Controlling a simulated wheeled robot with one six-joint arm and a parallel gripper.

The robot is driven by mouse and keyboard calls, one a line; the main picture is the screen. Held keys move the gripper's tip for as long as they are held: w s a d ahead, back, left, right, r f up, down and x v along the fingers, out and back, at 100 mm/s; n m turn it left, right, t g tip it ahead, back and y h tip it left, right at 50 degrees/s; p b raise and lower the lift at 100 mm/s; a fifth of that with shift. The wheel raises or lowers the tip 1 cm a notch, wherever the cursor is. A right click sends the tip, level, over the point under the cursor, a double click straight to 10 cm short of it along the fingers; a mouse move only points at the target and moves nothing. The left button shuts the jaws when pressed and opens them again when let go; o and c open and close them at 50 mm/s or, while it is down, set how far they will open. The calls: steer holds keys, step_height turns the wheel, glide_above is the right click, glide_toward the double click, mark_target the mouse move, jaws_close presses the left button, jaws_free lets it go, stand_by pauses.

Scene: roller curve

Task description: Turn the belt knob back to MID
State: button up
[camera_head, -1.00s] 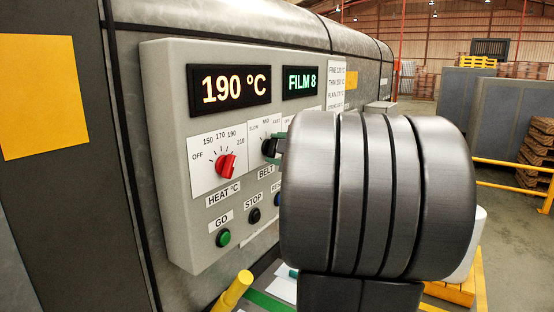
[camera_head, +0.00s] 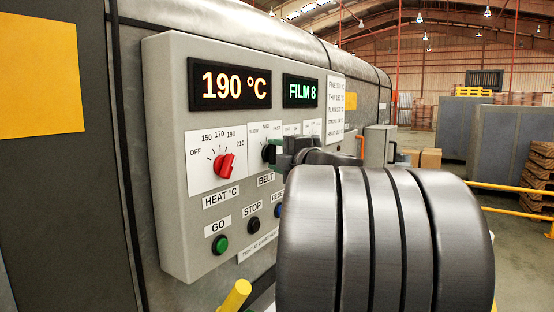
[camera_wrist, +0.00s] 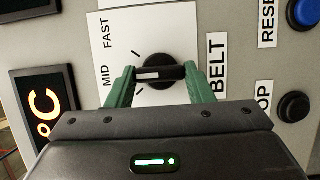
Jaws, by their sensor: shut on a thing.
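The black BELT knob (camera_wrist: 160,86) sits on its white dial plate in the wrist view, its white mark pointing left toward the MID label (camera_wrist: 106,76). The FAST label (camera_wrist: 106,32) is above MID in that picture. My gripper (camera_wrist: 160,75) has its green fingers at the two ends of the knob's grip bar and is shut on it. In the head view the knob (camera_head: 267,153) shows only partly, with my dark gripper and wrist in front of its right side. The SLOW label shows small in the head view.
The red HEAT knob (camera_head: 225,166) is left of the BELT knob. The green GO button (camera_head: 220,244), black STOP button (camera_head: 254,225) and blue RESET button (camera_head: 278,211) are below.

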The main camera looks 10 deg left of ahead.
steer(key=o, duration=1)
steer(key=shift+c, duration=0.2)
steer(key=shift+d, duration=0.1)
steer(key=v, duration=1.3)
steer(key=shift+s+d, duration=0.25)
steer(key=shift+s, duration=0.05)
steer(key=x, duration=1.4)
